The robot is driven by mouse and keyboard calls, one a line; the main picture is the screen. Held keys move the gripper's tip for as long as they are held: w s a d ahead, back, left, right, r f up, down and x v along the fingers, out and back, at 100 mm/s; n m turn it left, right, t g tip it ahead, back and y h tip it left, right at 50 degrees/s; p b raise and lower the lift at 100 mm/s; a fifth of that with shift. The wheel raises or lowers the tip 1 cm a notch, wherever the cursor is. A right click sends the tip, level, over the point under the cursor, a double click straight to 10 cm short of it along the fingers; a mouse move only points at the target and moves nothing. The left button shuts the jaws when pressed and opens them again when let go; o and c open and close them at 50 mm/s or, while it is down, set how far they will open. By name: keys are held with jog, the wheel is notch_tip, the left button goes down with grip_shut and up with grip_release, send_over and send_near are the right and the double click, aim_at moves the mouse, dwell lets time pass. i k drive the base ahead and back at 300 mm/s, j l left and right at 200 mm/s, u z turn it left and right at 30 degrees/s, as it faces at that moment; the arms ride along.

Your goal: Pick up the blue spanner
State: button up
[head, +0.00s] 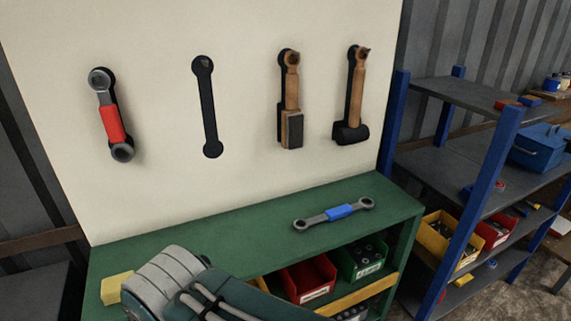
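The blue spanner (338,212) lies flat on the green bench top (235,228), right of the middle. It has a blue grip in the middle and a grey ring at each end. It is fully visible, with nothing touching it from above. Part of my arm, teal and light grey with cables, shows at the bottom left, in front of the bench and apart from the spanner. My gripper is not in view.
A yellow block (116,288) sits at the bench's left. Bins fill the shelf below; blue-framed shelving (480,182) stands right.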

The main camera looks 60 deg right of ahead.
aim_at(365, 202)
jog(key=z, duration=2.4)
